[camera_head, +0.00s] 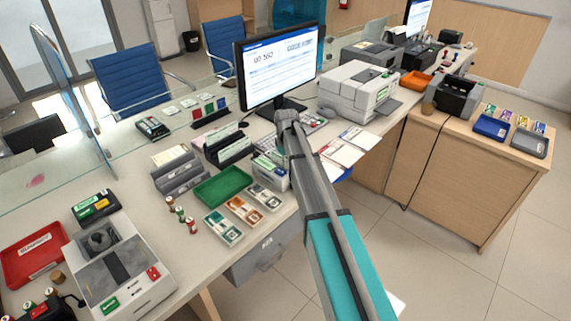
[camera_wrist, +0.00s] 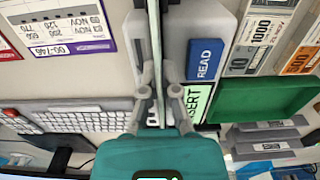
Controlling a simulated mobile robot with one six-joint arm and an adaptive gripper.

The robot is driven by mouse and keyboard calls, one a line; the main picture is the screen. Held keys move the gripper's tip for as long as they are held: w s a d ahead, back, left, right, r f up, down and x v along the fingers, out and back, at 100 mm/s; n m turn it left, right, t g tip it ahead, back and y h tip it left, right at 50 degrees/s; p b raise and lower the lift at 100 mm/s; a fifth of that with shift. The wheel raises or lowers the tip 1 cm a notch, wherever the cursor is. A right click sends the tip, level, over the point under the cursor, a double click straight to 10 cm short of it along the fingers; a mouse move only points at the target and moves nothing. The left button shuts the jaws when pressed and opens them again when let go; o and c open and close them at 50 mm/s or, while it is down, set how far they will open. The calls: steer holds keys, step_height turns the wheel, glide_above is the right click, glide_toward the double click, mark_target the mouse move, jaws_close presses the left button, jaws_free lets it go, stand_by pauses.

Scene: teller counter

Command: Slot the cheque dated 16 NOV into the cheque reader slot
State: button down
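In the wrist view my gripper (camera_wrist: 160,97) is closed on a thin upright sheet (camera_wrist: 156,50), seen edge-on between the two fingertips. It looks like a cheque, but its face and date cannot be read from here. The cheque reader (camera_wrist: 205,28) is the pale body directly below, with a blue READ label and a green INSERT label. The sheet lines up along the reader's left side; whether its lower edge is inside the slot cannot be told. In the head view the reader (camera_head: 272,179) is partly behind my arm, which hides the gripper and sheet.
A green tray (camera_head: 222,186) lies left of the reader, with banknote holders (camera_head: 244,209) in front. Slips or cheques (camera_head: 342,152) lie to the right on the counter. A keyboard (camera_wrist: 85,121) and the monitor (camera_head: 279,68) stand behind. A big printer (camera_head: 352,91) is further right.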

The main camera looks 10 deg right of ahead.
stand_by(0.4)
steer(key=c, duration=0.7)
jaws_free()
steer(key=shift+f, duration=0.1)
steer(key=shift+r+p, duration=3.5)
steer(key=shift+r, duration=0.05)
steer(key=s+m, duration=0.2)
steer(key=s, duration=0.7)
steer(key=s+m, duration=0.2)
steer(key=s, duration=0.8)
steer(key=s+m, duration=0.3)
steer(key=s, duration=0.7)
steer(key=shift+a, duration=0.2)
